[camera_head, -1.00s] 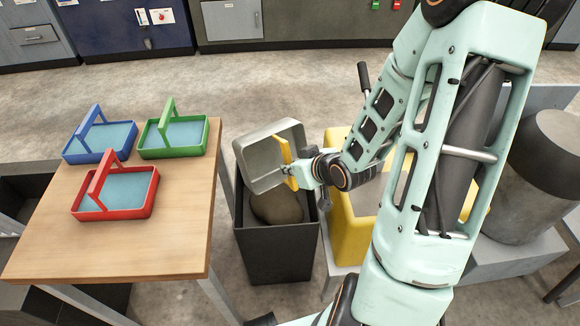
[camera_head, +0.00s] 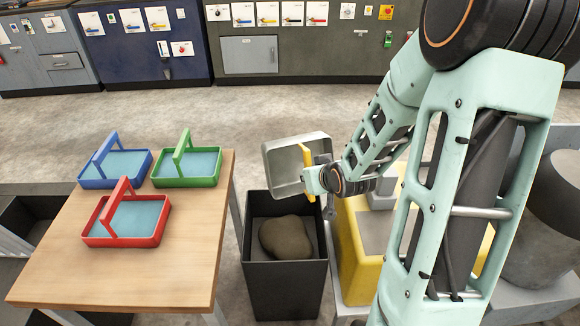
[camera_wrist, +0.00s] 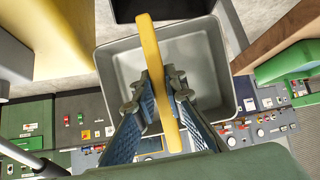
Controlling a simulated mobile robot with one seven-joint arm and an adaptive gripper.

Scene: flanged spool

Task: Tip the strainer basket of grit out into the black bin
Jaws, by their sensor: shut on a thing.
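The strainer basket (camera_head: 284,165) is a grey metal box with a yellow handle (camera_head: 307,172). My gripper (camera_head: 318,180) is shut on the yellow handle and holds the basket above the back of the black bin (camera_head: 286,285). The basket is tipped on its side. In the wrist view my gripper (camera_wrist: 158,92) has a finger on each side of the handle, and the inside of the basket (camera_wrist: 205,60) looks empty. A brown-grey heap of grit (camera_head: 286,238) lies inside the black bin.
A wooden table (camera_head: 130,275) at the left carries a blue basket (camera_head: 115,168), a green basket (camera_head: 187,166) and a red basket (camera_head: 125,220). A yellow housing (camera_head: 350,260) stands right of the bin. Cabinets (camera_head: 285,60) line the back.

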